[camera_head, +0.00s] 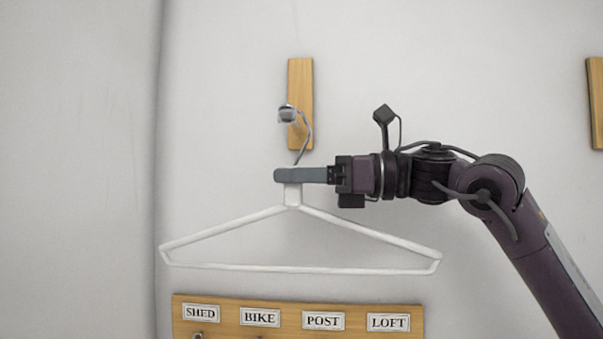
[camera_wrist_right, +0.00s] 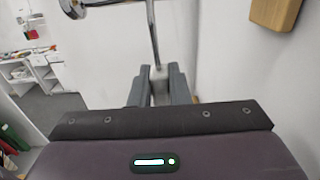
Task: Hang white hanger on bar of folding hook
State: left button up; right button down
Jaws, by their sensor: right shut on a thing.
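The white hanger (camera_head: 300,269) hangs level in the head view, its neck held by my right gripper (camera_head: 291,176). The gripper reaches in from the right and is shut on the neck. The hanger's metal hook rises above the fingers and curves up to the left, in front of the wooden plate (camera_head: 300,75). The folding hook (camera_head: 287,114) is a shiny metal piece on that plate, close to the top of the hanger's hook. I cannot tell whether they touch. The right wrist view shows the fingers (camera_wrist_right: 165,88) around the neck and the metal rod rising. My left gripper is out of view.
A wooden board (camera_head: 290,318) with labels SHED, BIKE, POST and LOFT is on the wall below the hanger. Another wooden plate (camera_head: 596,103) is at the right edge. A wall corner runs down left of the hanger. The wall around the hanger is otherwise clear.

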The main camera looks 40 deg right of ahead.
jog(key=shift+f, duration=0.25)
jog(key=c, duration=1.3)
grip_release()
jog(key=b+v, duration=0.4)
jog(key=v, duration=0.3)
jog(key=shift+s+d, duration=0.1)
jog(key=shift+s, duration=0.1)
jog(key=shift+s+d, duration=0.15)
jog(key=shift+s, duration=0.05)
jog(key=shift+w, duration=0.1)
